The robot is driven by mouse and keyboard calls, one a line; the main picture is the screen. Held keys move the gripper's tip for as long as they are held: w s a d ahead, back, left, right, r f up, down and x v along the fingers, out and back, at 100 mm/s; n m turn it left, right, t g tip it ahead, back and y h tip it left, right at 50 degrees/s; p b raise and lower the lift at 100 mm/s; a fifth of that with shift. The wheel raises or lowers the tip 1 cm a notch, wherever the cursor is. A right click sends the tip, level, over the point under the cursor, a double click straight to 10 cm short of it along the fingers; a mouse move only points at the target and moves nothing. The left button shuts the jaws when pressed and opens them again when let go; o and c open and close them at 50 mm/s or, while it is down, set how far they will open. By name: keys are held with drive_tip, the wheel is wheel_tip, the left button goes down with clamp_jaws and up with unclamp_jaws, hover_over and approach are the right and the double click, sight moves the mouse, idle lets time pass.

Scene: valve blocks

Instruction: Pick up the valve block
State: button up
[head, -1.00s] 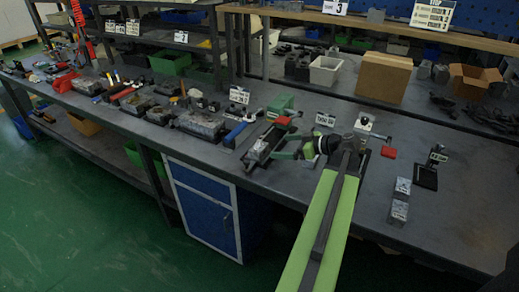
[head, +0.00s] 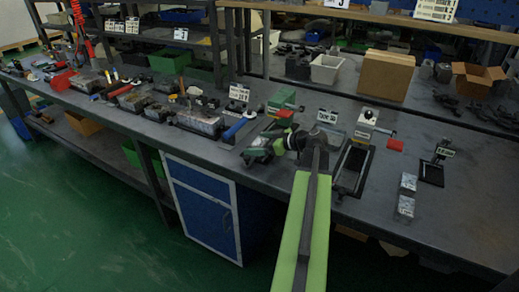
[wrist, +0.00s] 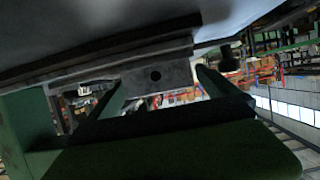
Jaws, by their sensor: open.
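My gripper (head: 254,156) is over the front part of the bench, at the end of my green arm. In the wrist view its two green fingers (wrist: 160,92) are apart. A grey block with a dark round hole (wrist: 157,77), which looks like the valve block, shows between and beyond the fingertips. I see no finger closed on it. In the head view I cannot make this block out; my gripper may hide it. Two silvery blocks (head: 405,195) stand on the bench to the right, apart from my gripper.
A black tray (head: 350,168) and a small red piece (head: 396,145) lie right of my arm. A blue-handled tool (head: 236,129) lies left of my gripper. A cardboard box (head: 385,76) stands at the back. The bench (head: 455,215) is clear at the front right.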

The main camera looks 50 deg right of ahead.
drive_tip(key=shift+r, duration=0.1)
drive_tip(key=c, duration=2)
drive_tip(key=shift+o, duration=0.2)
